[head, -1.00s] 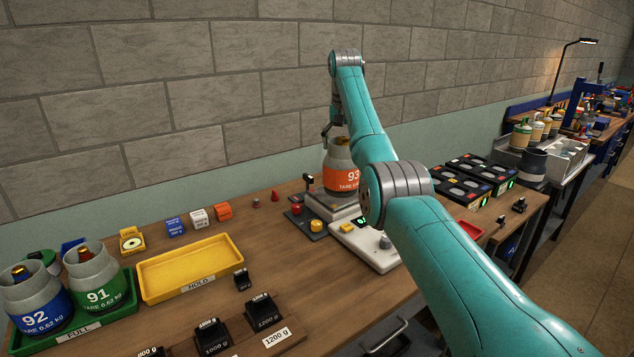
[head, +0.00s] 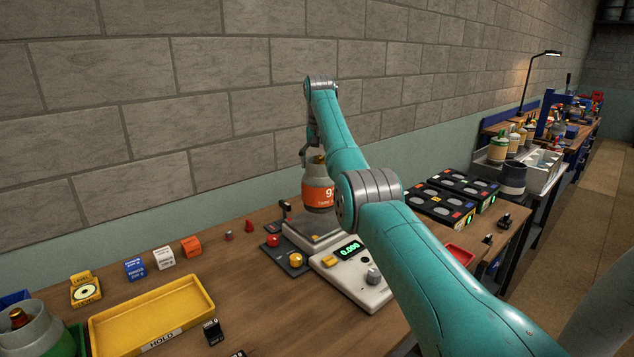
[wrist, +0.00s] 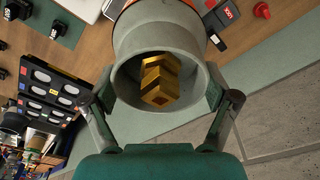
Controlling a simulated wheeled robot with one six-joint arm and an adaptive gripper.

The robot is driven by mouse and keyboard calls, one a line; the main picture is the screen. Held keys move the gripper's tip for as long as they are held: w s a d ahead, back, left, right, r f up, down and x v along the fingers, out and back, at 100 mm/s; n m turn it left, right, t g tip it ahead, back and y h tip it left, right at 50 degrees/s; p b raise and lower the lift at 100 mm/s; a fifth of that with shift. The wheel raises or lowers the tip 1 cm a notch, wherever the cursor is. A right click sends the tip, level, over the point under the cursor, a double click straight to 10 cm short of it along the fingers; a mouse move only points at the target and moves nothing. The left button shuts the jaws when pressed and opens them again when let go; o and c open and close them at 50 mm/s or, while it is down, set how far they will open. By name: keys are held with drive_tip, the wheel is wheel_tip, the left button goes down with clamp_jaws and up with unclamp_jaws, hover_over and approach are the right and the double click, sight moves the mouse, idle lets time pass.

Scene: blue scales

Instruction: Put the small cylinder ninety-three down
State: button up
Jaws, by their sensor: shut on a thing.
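The small cylinder 93 (head: 318,195) is grey with an orange band, upright above the pan (head: 313,236) of a bench scale. A gap shows between its base and the pan, and the scale display (head: 349,250) reads 0.000. My gripper (head: 312,158) is shut on the cylinder's top collar. In the wrist view the cylinder's grey collar (wrist: 125,80) and brass valve (wrist: 160,82) lie between the two fingers of my gripper (wrist: 162,104).
A yellow HOLD tray (head: 207,297) is empty at the left. Cylinder 91 (head: 40,330) is at the lower left edge. Small coloured blocks (head: 163,259) stand along the wall side. Black racks with round wells (head: 452,197) and a red tray (head: 460,255) are at the right. Bare wood lies before the blocks.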

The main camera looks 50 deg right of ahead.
sight(319, 178)
drive_tip(key=shift+f, duration=2.5)
drive_tip(key=o, duration=1.6)
drive_tip(key=shift+a+f, duration=0.1)
drive_tip(key=r, duration=0.8)
drive_tip(key=a+r, duration=0.1)
drive_tip(key=r, duration=0.3)
drive_tip(key=shift+s+a+r, duration=0.1)
drive_tip(key=shift+s+r, duration=0.05)
drive_tip(key=shift+s, duration=0.2)
